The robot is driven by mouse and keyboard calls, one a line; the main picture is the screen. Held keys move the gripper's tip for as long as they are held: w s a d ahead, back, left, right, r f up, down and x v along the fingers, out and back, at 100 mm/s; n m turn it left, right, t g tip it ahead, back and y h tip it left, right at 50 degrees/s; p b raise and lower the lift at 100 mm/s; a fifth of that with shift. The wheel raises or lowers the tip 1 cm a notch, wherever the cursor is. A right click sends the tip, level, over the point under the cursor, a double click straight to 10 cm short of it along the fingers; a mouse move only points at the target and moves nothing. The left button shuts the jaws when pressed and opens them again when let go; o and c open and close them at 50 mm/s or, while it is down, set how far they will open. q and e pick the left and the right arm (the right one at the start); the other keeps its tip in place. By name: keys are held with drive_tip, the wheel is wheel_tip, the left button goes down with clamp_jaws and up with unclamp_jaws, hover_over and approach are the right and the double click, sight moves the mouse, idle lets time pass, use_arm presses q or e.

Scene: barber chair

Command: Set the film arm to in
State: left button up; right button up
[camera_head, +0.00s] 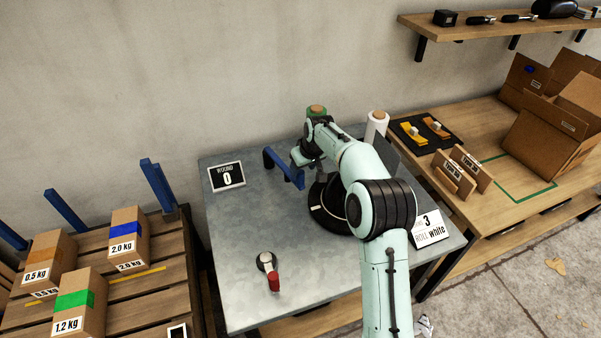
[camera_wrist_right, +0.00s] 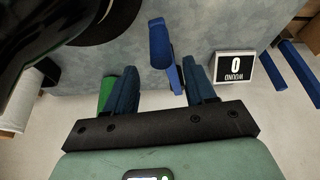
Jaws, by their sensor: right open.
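The film arm looks to be the blue bar (camera_head: 284,166) on the grey metal table, left of the black round turntable (camera_head: 322,208). In the right wrist view the blue bar (camera_wrist_right: 160,45) rises between my fingers, closer to the right one in the picture. My right gripper (camera_wrist_right: 160,88) is open with a dark blue finger on each side of the bar; no clear contact shows. In the head view my right gripper (camera_head: 303,155) is at the bar's far side, partly hidden by my own arm. My left gripper is not in view.
A red-handled lever (camera_head: 270,270) stands at the table's front. A "ROUND 0" sign (camera_head: 227,177) lies at the left, a "3 ROLL white" card (camera_head: 429,229) at the right. The front-left tabletop is mostly clear.

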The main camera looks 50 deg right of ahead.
drive_tip(key=d+v, duration=0.1)
drive_tip(key=v, duration=0.6)
drive_tip(key=shift+a+r, duration=0.2)
drive_tip(key=shift+a, duration=0.25)
